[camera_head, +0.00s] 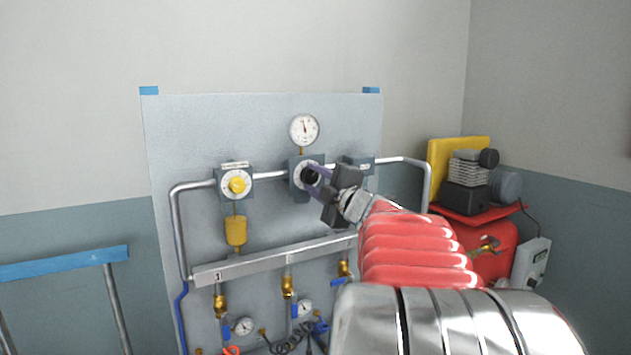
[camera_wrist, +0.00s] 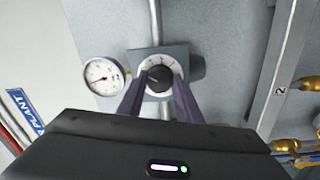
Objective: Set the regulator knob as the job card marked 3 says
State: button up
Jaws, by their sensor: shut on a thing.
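The regulator knob (camera_head: 309,177) is black, on a white dial on a grey block in the middle of the wall panel. In the wrist view the knob (camera_wrist: 159,77) sits between the tips of two purple fingers, the dial (camera_wrist: 160,63) showing around it. My gripper (camera_head: 314,178) is shut on the knob; its fingers (camera_wrist: 158,84) lie on either side. A round gauge (camera_head: 304,130) stands above the block, and it also shows in the wrist view (camera_wrist: 100,77). The dial's markings are too small to read. I see no job card marked 3.
A yellow knob (camera_head: 237,185) on another block is to the left. Pipes run along the panel, with a manifold bar (camera_head: 250,266) below carrying brass valves. Red equipment (camera_head: 490,240) stands at right. A blue rail (camera_head: 62,263) is at left.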

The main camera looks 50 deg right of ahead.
jog(key=shift+d+f, duration=0.15)
jog(key=shift+f, duration=0.1)
jog(key=o, duration=0.8)
jog(key=shift+c, duration=0.2)
jog(key=shift+o, duration=1.4)
jog(key=shift+r, duration=0.15)
jog(key=shift+s, duration=0.15)
jog(key=v, duration=1.3)
jog(key=shift+s+a, duration=0.2)
jog(key=shift+s, duration=0.1)
